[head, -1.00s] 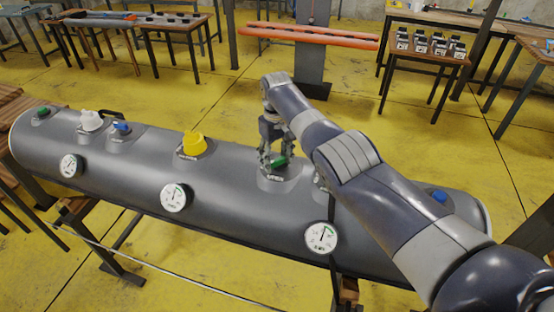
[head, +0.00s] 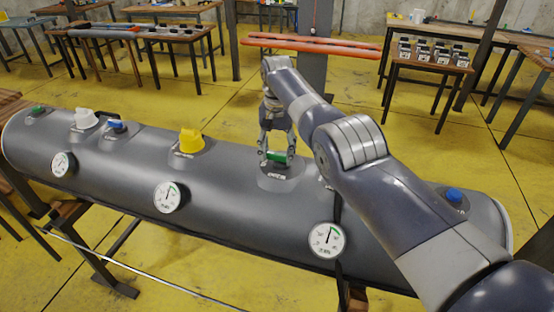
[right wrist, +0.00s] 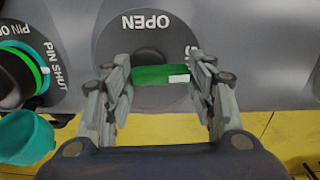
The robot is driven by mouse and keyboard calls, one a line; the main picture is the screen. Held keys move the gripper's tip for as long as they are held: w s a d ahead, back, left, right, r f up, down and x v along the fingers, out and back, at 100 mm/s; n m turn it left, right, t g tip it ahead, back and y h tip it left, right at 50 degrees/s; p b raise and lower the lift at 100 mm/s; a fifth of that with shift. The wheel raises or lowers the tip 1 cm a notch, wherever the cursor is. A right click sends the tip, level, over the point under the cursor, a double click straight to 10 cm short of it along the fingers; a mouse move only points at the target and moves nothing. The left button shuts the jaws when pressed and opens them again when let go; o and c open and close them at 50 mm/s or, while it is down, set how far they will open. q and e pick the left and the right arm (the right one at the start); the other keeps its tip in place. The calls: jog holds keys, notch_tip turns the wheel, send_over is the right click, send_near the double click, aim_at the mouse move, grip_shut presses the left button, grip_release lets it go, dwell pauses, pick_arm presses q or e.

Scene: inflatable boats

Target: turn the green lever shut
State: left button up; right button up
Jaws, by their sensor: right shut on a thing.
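The green lever (head: 277,157) sits on a round grey plate on top of the long dark grey tube, right of its middle. My right gripper (head: 276,153) comes down over it from above and is shut on it, a finger at each end. In the right wrist view the lever (right wrist: 155,75) lies crosswise between the fingers, with a white mark at its right end. The word OPEN is on the plate above it; a second label at the right is mostly hidden by a finger. My left gripper is not in view.
The tube (head: 225,195) also carries a yellow cap (head: 190,141), a white cap (head: 85,118), blue caps and round gauges (head: 327,239). In the right wrist view a teal cap (right wrist: 27,137) and a valve marked PIN SHUT (right wrist: 25,70) are close at left. Tables stand behind.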

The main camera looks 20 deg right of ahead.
jog(key=shift+w+m+b, duration=0.1)
jog(key=shift+m+b, duration=0.3)
jog(key=shift+b, duration=0.05)
jog(key=shift+r, duration=0.1)
jog(key=o, duration=1)
jog(key=shift+o, duration=0.2)
